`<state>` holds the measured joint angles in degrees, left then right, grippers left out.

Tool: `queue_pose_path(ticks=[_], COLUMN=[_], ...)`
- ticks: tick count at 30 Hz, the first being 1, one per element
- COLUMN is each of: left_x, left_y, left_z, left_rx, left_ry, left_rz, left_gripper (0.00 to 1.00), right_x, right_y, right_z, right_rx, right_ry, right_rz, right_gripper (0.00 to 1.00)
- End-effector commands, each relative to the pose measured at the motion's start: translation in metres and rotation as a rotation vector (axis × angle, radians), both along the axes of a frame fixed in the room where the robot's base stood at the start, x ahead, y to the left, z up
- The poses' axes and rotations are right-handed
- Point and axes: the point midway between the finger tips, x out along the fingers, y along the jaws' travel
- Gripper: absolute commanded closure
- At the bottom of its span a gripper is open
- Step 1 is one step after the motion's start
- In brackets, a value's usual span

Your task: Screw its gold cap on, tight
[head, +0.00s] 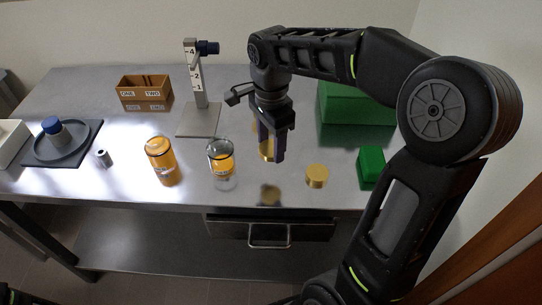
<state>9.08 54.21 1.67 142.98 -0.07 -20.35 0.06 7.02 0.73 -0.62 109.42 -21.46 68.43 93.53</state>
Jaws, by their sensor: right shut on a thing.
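My right gripper (270,153) reaches down over the table and is shut on a gold cap (265,149), partly hidden by the fingers. The cap appears held above the table. A clear jar (221,172) stands to the left of the gripper, apart from it, with a dark rim and some amber showing in its upper part. An amber jar (160,157) stands further left. Another gold, round cap-like piece (317,175) rests on the table to the right of the gripper. My left gripper is not in view.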

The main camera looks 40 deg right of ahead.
Motion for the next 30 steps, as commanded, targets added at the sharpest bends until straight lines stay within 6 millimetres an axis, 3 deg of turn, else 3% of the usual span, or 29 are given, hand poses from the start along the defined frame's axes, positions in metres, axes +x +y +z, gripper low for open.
queue_pose_path(ticks=[6,24,30], left_x=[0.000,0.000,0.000], left_y=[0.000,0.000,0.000], left_z=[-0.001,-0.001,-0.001], left_rx=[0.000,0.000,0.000], left_ry=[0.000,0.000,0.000], left_rz=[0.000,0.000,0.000], left_gripper=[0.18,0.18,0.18], right_x=[0.000,0.000,0.016], right_y=[0.001,0.001,0.010], right_z=[0.013,0.013,0.014], right_rx=[0.001,0.001,0.002], right_ry=[0.002,0.002,0.002], right_rz=[0.001,0.006,0.170], right_gripper=[0.84,0.84,0.84])
